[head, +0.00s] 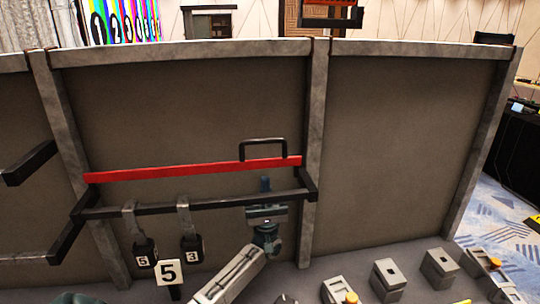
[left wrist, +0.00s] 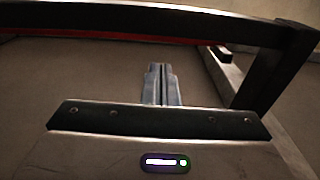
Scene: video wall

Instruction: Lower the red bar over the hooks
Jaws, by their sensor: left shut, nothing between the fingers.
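The red bar (head: 170,172) runs across the middle wall panel, roughly level, with a black handle (head: 263,142) standing up near its right end. It is above a black rail (head: 228,204), with a gap between them. Two grey hooks (head: 184,215) (head: 130,222) sit on the rail, with black tagged blocks "3" (head: 192,249) and "5" (head: 146,252) below. My left gripper (head: 265,184) is shut and empty, fingers upward, by the rail's right part below the handle. In the left wrist view its fingers (left wrist: 160,70) point towards the rail (left wrist: 130,22) and the red bar (left wrist: 135,39). My right gripper is out of view.
Several grey blocks (head: 388,274) line the ledge at the lower right. A grey post (head: 311,150) stands right of the rail's end. Another black bracket (head: 30,163) projects at the left. The right panel is bare.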

